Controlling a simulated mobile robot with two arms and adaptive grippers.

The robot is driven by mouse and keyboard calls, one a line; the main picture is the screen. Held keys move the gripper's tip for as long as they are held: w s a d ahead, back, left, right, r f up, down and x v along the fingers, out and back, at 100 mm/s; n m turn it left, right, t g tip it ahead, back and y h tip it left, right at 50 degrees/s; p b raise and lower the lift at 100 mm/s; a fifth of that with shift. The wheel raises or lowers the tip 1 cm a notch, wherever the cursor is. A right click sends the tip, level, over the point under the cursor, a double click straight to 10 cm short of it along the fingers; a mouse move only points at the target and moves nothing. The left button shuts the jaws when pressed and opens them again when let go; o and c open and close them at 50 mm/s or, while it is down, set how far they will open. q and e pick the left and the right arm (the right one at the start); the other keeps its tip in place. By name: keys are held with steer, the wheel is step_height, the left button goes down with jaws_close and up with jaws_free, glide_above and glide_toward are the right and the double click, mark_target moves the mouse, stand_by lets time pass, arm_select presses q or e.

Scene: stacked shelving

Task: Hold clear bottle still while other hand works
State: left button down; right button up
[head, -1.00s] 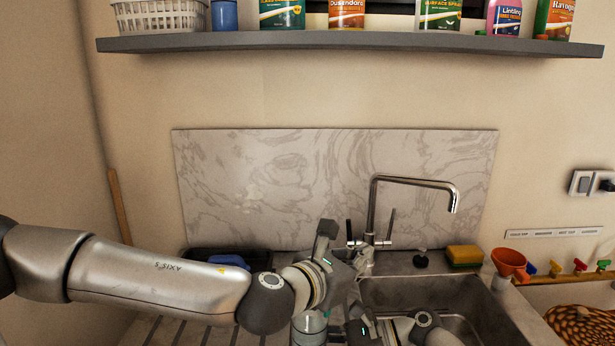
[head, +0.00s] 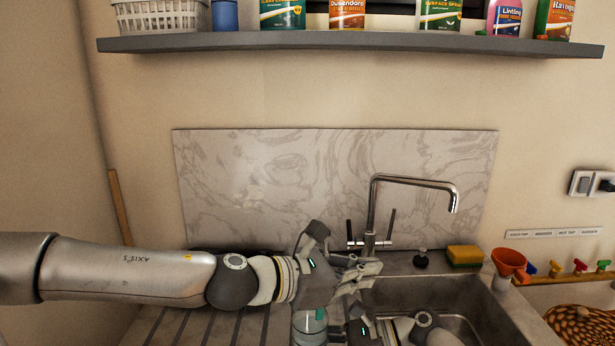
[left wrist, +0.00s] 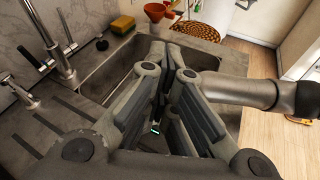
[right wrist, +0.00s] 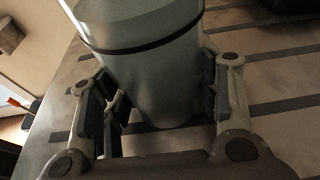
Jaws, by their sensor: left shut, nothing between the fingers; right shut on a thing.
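The clear bottle (head: 309,328) stands on the ribbed drainboard left of the sink, at the bottom of the head view. In the right wrist view the bottle (right wrist: 155,75) is clear with bluish-grey contents and a dark line around it. My right gripper (right wrist: 160,100) is shut on its lower body, one finger on each side. My left gripper (head: 368,274) is shut and empty, above and beside the bottle, its fingers pointing right toward the sink. In the left wrist view its fingers (left wrist: 178,58) are together. The left hand hides the bottle's top in the head view.
The sink (head: 440,300) with a chrome tap (head: 372,210) is to the right. A yellow-green sponge (head: 465,256) and an orange funnel (head: 508,262) are by its far corner. A shelf (head: 350,42) with bottles hangs above. Drainboard (head: 190,325) left of the bottle is bare.

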arm_select(q)
steer(key=shift+s+a+f+m+g+h, duration=0.15)
steer(key=shift+s+a+f+m+g, duration=0.2)
steer(key=shift+s+m+g, duration=0.55)
steer(key=shift+s+a+f+m+g+h, duration=0.2)
steer(key=shift+f+m+g, duration=0.4)
steer(key=shift+g, duration=0.55)
steer(key=shift+s+a+f+m+g+h, duration=0.2)
steer(key=shift+s+f+m+g, duration=0.1)
steer(key=shift+s+m+g, duration=0.6)
steer(key=c, duration=2.2)
jaws_free()
steer(key=shift+w, duration=0.25)
steer(key=o, duration=0.6)
steer(key=shift+w, duration=0.1)
steer(key=shift+c, duration=0.2)
steer(key=shift+w+r, duration=0.15)
steer(key=shift+r, duration=0.85)
steer(key=shift+w+r, duration=0.1)
steer(key=shift+r, duration=0.9)
